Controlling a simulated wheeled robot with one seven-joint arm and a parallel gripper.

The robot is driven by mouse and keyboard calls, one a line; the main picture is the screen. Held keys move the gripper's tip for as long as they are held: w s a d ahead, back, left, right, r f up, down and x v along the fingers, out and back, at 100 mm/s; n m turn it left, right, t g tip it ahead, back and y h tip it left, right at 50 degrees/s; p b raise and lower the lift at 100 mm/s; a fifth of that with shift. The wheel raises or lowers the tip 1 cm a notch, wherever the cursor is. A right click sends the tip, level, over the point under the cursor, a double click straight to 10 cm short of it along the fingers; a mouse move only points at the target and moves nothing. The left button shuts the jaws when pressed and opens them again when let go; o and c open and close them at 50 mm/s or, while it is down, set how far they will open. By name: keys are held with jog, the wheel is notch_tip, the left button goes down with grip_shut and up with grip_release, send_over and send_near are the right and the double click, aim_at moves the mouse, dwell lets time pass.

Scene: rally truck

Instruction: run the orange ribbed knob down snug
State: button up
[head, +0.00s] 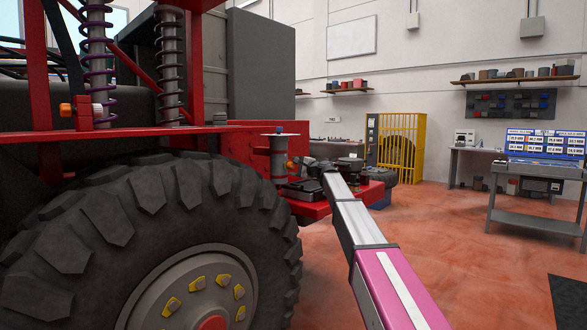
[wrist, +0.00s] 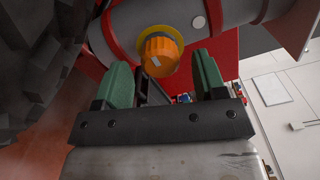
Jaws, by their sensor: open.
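The orange ribbed knob (wrist: 161,55) shows in the wrist view, with a pale mark on its face and a yellow ring behind it. It sits on a grey cylinder (wrist: 218,14). My gripper (wrist: 162,65) is open, its two green-padded fingers apart on either side of the knob's line. The knob appears beyond the fingertips, with nothing held; the exact gap cannot be told. In the head view a small orange piece (head: 291,165), likely this knob, shows beside a grey post near the end of my arm. My fingers are hard to make out there.
A large black tyre (head: 150,220) and red truck frame (head: 110,132) fill the left. Another orange knob-like part (head: 66,110) is on the frame upper left. A red panel shows behind the knob in the wrist view. Open floor (head: 450,240) lies to the right, before a grey bench (head: 535,222).

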jog(key=v, duration=0.9)
jog(key=shift+s+d+f, duration=0.1)
jog(key=shift+s+d, duration=0.05)
jog(key=s+d+f+n+g+h, duration=0.25)
jog(key=s+f, duration=0.45)
jog(key=f, duration=0.5)
jog(key=s+d+f+n+g+h, duration=0.1)
jog(key=s+d+f+h, duration=0.15)
jog(key=s+f, duration=0.7)
jog(key=s+d+f+n+g+h, duration=0.2)
jog(key=s+d+f, duration=0.15)
jog(key=f, duration=1.05)
jog(key=s+d+f+n+g+h, duration=0.1)
jog(key=s+d+f+h, duration=0.1)
jog(key=s+f, duration=0.3)
jog(key=s+d+f+n+g+h, duration=0.2)
jog(key=s+d+f, duration=0.3)
jog(key=s, duration=0.7)
jog(key=s+d+f+n+g+h, duration=0.2)
jog(key=s+d+f+h, duration=0.1)
jog(key=s+f, duration=0.4)
jog(key=shift+s+d+f, duration=0.2)
jog(key=shift+s+d, duration=0.3)
jog(key=shift+s, duration=0.5)
jog(key=shift+g, duration=0.25)
